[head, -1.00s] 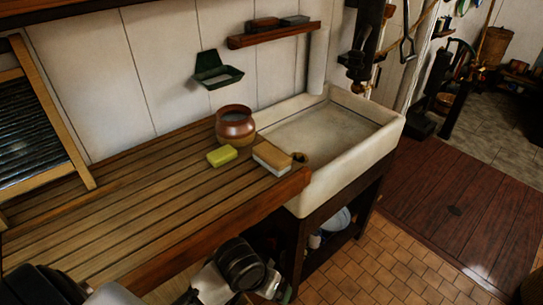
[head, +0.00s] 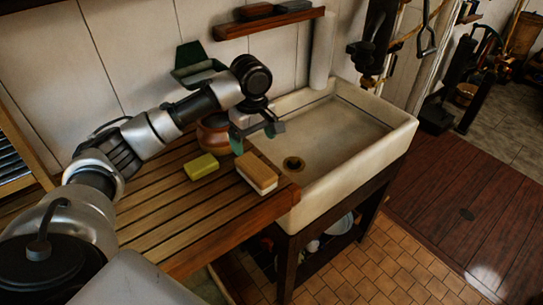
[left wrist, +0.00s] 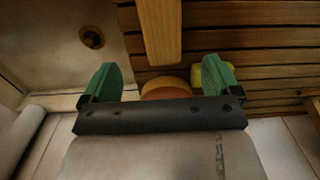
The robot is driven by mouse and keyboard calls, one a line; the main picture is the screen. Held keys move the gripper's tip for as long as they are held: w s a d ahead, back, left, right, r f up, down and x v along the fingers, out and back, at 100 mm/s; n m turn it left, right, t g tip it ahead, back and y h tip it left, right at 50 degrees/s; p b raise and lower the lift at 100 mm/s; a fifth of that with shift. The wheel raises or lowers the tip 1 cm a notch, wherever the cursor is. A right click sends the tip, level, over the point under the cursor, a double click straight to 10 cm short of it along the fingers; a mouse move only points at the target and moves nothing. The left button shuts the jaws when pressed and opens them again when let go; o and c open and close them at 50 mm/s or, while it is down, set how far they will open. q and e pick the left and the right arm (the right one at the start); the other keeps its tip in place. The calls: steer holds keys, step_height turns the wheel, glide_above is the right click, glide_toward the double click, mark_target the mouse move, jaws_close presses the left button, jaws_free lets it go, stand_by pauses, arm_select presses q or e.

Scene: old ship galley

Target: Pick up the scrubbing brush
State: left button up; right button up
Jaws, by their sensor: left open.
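The scrubbing brush (head: 258,169), a wooden block over pale bristles, lies on the right end of the slatted draining board (head: 190,232), beside the sink. In the left wrist view the brush (left wrist: 160,30) is a long wooden block at top centre, in line with the gap between my fingers. My left gripper (head: 257,134) is open and empty, with green fingertips. It hangs above and behind the brush, apart from it, near the sink's left edge. The open fingers also show in the left wrist view (left wrist: 160,80). My right gripper is not in view.
A yellow-green sponge (head: 201,167) lies left of the brush. A brown round pot (head: 212,136) stands behind, partly hidden by my left arm. The white sink (head: 345,125) with its drain is to the right. A green wall holder (head: 190,60) and a shelf (head: 270,24) are behind.

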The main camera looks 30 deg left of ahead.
mark_target(256, 166)
arm_select(q)
steer(key=shift+w+a+f, duration=0.15)
steer(key=shift+a+f, duration=0.05)
steer(key=shift+f, duration=0.15)
steer(key=s+f, duration=0.1)
steer(key=s+f+p, duration=0.1)
steer(key=f, duration=0.1)
steer(key=shift+f, duration=0.2)
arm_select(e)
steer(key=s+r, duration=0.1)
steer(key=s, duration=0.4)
arm_select(q)
steer(key=f, duration=0.1)
steer(key=w+f+p, duration=0.1)
steer(key=f, duration=0.1)
steer(key=f+p, duration=0.1)
steer(key=shift+w+d+f, duration=0.15)
steer(key=shift+d+f, duration=0.1)
steer(key=shift+d, duration=0.05)
steer(key=shift+f+p, duration=0.3)
steer(key=shift+f, duration=0.15)
steer(key=shift+c, duration=1.2)
steer(key=c, duration=0.7)
steer(key=shift+c, duration=1.2)
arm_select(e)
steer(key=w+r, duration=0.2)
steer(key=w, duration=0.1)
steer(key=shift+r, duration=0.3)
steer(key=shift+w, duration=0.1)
